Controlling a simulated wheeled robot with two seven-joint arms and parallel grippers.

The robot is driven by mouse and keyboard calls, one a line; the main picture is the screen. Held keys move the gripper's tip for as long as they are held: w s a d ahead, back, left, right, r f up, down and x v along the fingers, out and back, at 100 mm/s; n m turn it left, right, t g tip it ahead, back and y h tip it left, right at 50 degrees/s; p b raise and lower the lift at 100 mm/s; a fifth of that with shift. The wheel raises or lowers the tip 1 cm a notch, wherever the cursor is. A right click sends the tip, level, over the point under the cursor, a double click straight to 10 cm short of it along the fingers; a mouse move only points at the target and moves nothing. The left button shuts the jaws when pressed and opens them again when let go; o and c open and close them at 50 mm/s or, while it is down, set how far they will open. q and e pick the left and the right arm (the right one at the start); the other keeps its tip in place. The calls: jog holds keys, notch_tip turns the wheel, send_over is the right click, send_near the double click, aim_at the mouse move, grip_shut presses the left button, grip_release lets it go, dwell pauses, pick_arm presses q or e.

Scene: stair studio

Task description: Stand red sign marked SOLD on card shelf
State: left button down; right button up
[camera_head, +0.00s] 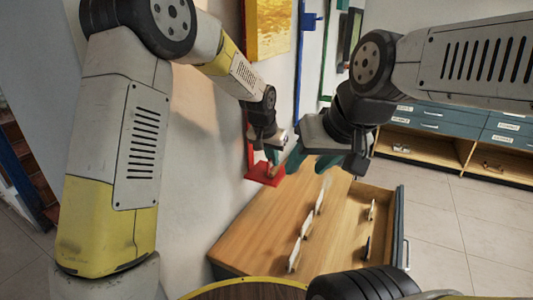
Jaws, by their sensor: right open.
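A small red ledge-like piece (264,175) juts out beside the wall, at the foot of a red upright strip. It looks like the card shelf, but I cannot tell for certain. No SOLD lettering is readable, and I cannot make out the red sign separately. My left gripper (266,153) is just above the red piece, with its fingers small and partly hidden.
A wooden tabletop (255,235) below holds several thin upright white cards, with an open drawer (382,206) at its right. Drawer cabinets (445,125) stand behind; the tiled floor right is clear.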

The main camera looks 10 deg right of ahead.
pick_arm(q)
jog(key=shift+f, duration=0.1)
jog(key=c, duration=1.5)
grip_release()
jog(key=shift+c, duration=0.2)
